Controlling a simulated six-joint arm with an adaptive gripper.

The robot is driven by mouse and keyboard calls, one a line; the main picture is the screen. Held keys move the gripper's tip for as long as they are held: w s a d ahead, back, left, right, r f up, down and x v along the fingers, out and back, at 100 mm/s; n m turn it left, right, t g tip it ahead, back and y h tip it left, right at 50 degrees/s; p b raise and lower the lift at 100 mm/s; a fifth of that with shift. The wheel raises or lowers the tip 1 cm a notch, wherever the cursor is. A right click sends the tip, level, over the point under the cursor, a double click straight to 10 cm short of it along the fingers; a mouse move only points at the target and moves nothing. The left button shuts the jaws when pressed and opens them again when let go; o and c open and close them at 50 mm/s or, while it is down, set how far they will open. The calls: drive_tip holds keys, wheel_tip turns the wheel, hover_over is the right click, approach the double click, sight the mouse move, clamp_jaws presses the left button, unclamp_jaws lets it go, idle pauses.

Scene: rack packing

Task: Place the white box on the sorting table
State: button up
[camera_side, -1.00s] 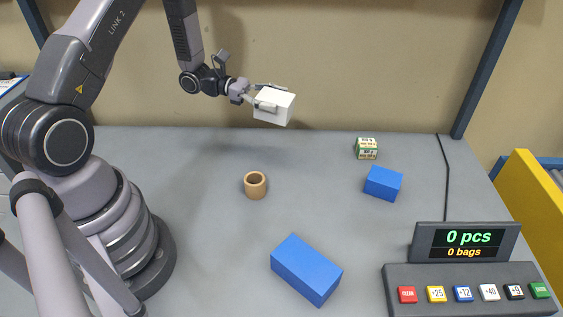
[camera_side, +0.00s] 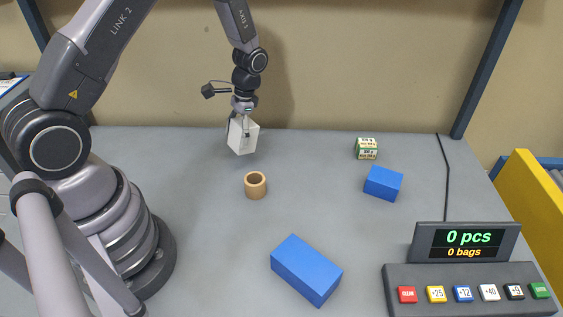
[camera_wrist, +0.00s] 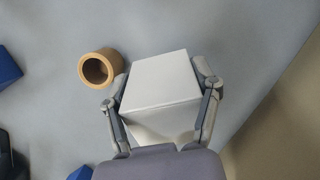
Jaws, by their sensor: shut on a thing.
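The white box (camera_side: 243,137) is held in my gripper (camera_side: 243,122), which points down near the back of the grey sorting table (camera_side: 200,220). In the wrist view the white box (camera_wrist: 160,82) sits between the two fingers of my gripper (camera_wrist: 162,100), one on each side. The box looks to be above the table top (camera_wrist: 170,25). Whether its underside touches the table cannot be told for certain.
A brown ring-shaped cup (camera_side: 255,186) stands in front of the box; it also shows in the wrist view (camera_wrist: 100,68). Blue blocks (camera_side: 306,270) (camera_side: 383,183), a small labelled green-and-cream stack (camera_side: 367,148) and a button panel with display (camera_side: 466,243) are to the right. The table's left middle is clear.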

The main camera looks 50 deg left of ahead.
drive_tip(key=w+a+m+t, duration=0.3)
drive_tip(key=w+a+m, duration=0.25)
drive_tip(key=m, duration=0.25)
drive_tip(key=shift+w+d+f, duration=0.1)
drive_tip(key=shift+w+f, duration=0.05)
drive_tip(key=shift+f, duration=1.15)
drive_tip(key=shift+w+d+f, duration=0.1)
drive_tip(key=shift+w+f, duration=0.05)
drive_tip(key=shift+f, duration=1.15)
drive_tip(key=shift+w+d+f, duration=0.1)
drive_tip(key=shift+w+f, duration=0.05)
drive_tip(key=shift+f, duration=1.15)
drive_tip(key=o, duration=1.3)
drive_tip(key=shift+r, duration=0.1)
wheel_tip(320, 180, up, 7)
drive_tip(key=shift+r, duration=0.2)
